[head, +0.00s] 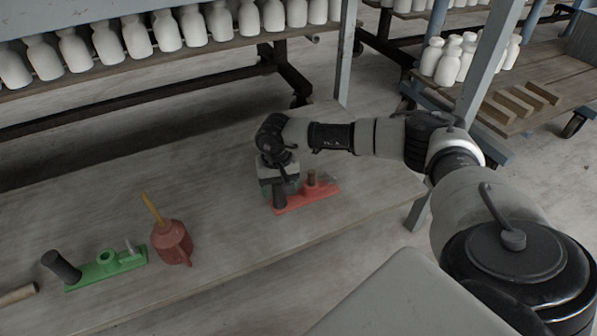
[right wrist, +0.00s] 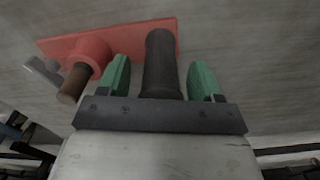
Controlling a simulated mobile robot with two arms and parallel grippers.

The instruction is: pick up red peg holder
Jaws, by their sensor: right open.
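The red peg holder (head: 318,195) lies on the wooden table, with a black peg (head: 279,196) upright at its left end and a brown peg (head: 311,178) in its raised ring. In the right wrist view the red peg holder (right wrist: 140,38) shows with the black peg (right wrist: 161,65) and the brown peg (right wrist: 73,84). My right gripper (right wrist: 160,80) is open, its green fingertips on either side of the black peg with gaps showing. In the head view my right gripper (head: 280,185) is over the holder's left end and hides part of it. My left gripper is out of view.
A green peg holder (head: 107,266) with a black peg lies at the left of the table. A red pot (head: 172,243) with a yellow stick stands beside it. A wooden rod (head: 17,294) lies at the far left. A shelf of white bottles (head: 165,30) runs behind.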

